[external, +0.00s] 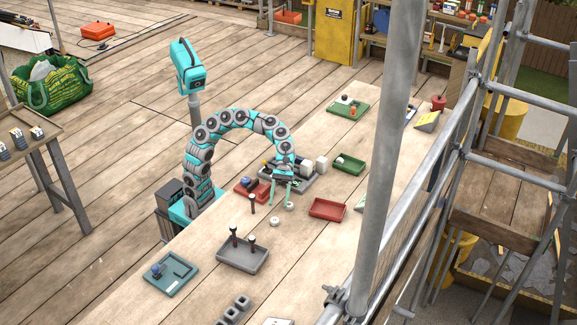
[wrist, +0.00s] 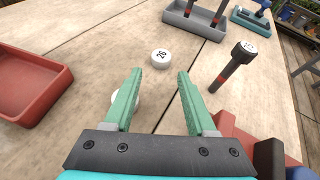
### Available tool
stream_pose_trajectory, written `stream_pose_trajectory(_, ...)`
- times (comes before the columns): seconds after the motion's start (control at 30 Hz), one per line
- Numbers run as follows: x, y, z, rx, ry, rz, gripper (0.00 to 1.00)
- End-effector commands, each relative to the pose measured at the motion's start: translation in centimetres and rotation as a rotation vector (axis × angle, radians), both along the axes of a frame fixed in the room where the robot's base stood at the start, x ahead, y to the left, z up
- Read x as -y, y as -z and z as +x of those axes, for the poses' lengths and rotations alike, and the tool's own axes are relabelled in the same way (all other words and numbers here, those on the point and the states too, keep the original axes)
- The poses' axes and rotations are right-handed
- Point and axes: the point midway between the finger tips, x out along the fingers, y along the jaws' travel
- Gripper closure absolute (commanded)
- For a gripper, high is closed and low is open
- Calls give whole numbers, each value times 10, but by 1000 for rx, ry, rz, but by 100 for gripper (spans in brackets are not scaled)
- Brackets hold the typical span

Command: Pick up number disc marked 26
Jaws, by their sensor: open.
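The number disc marked 26 (wrist: 161,59) is a white round disc lying flat on the wooden table in the wrist view, just beyond my fingertips. In the external view it appears to be the white disc (external: 274,222) in front of my gripper. My gripper (wrist: 160,76) has its two green fingers spread apart with nothing between them. It hangs low over the table in the external view (external: 280,200). A second white disc (wrist: 115,99) is partly hidden behind my left finger, its marking unseen.
A red tray (wrist: 30,85) stands left in the wrist view. A grey tray with posts (wrist: 195,20) is beyond. Table around disc 26 is clear.

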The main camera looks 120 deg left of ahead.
Motion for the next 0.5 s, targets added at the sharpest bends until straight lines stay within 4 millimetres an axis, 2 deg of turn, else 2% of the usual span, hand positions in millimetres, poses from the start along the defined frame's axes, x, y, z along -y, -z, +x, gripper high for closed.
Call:
stream_pose_trajectory(0.27,24,9,10,-1,3,0,43)
stream_pose_trajectory(0.5,54,20,22,-1,3,0,43)
